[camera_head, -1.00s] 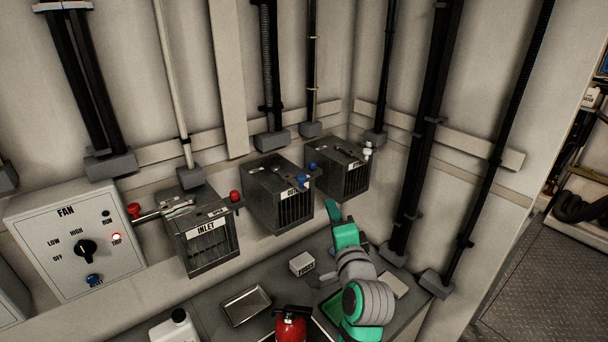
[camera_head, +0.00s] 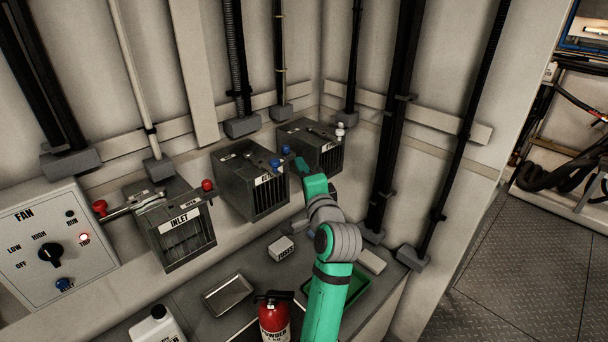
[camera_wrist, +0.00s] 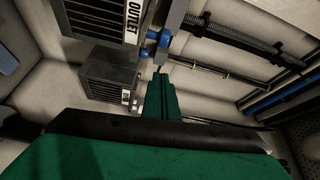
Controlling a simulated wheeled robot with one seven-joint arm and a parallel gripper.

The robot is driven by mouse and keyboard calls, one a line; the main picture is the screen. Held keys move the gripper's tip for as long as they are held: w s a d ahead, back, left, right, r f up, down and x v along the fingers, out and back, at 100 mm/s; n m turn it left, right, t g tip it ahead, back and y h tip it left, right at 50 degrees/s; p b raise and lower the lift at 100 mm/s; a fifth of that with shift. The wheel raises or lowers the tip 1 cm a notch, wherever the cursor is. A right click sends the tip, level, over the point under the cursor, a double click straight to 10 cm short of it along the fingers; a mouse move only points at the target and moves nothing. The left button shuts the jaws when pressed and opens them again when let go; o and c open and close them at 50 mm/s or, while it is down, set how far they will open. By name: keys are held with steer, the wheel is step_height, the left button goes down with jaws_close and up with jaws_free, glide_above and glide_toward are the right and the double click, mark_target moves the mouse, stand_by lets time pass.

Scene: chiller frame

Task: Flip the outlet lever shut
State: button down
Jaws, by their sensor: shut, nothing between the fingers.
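The outlet box (camera_head: 240,190) is the dark grey vented box in the middle of the row, with its white label partly hidden in the head view. In the wrist view the OUTLET label (camera_wrist: 130,18) reads clearly at the top. Two blue knobs (camera_head: 275,163) sit at its front right top corner; they also show in the wrist view (camera_wrist: 164,39). Which blue knob ends the outlet lever, and its exact angle, I cannot tell. My green gripper (camera_head: 300,163) is shut and empty, just right of the knobs. In the wrist view its tips (camera_wrist: 160,74) point toward them; contact is unclear.
The inlet box (camera_head: 180,240) with red knobs stands left, and a third box (camera_head: 320,150) with white knobs stands close behind my gripper. Below are a fuses box (camera_head: 281,250), a metal tray (camera_head: 228,296) and a fire extinguisher (camera_head: 274,320). Vertical black pipes stand to the right.

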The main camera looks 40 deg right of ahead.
steer(key=shift+w+a+f, duration=0.1)
steer(key=shift+w+a, duration=0.2)
steer(key=shift+w, duration=0.4)
steer(key=shift+w+a, duration=0.25)
steer(key=shift+w, duration=0.5)
steer(key=shift+w+a+f, duration=0.1)
steer(key=shift+w+a, duration=0.2)
steer(key=shift+w, duration=0.4)
